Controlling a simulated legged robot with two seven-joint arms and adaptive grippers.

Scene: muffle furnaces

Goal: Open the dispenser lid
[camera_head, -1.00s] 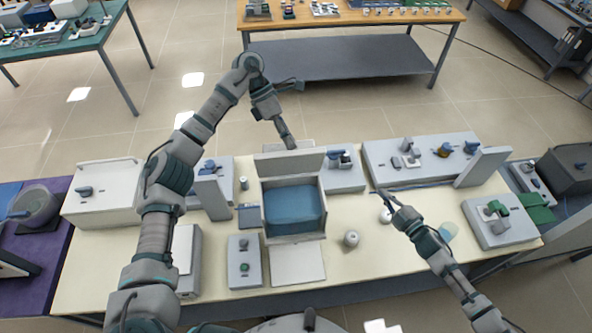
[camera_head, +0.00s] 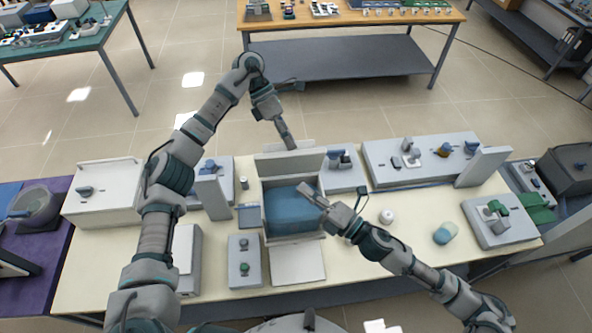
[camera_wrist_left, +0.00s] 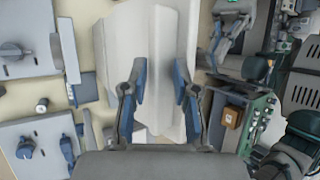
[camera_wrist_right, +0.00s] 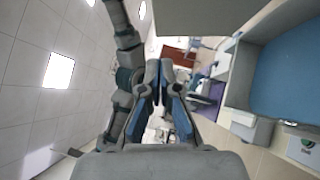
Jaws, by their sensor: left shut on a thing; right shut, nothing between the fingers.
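The dispenser is a pale box (camera_head: 292,238) with a blue inside (camera_head: 285,208), standing near the middle of the table. Its lid (camera_head: 270,164) stands raised at the back edge. My left gripper (camera_head: 290,143) is at the lid's top, shut on it; in the left wrist view the fingers (camera_wrist_left: 158,88) are either side of the pale panel (camera_wrist_left: 150,40). My right gripper (camera_head: 303,190) is shut and empty, over the right side of the box opening. In the right wrist view its fingertips (camera_wrist_right: 156,68) are together, with the blue inside (camera_wrist_right: 285,75) at the right.
A flat pale plate (camera_head: 298,264) lies before the box. A grey switch unit (camera_head: 244,270) is at its left front. A white round jar (camera_head: 387,216) and a blue-white object (camera_head: 445,233) lie to the right. Grey panels with knobs (camera_head: 425,160) stand behind right.

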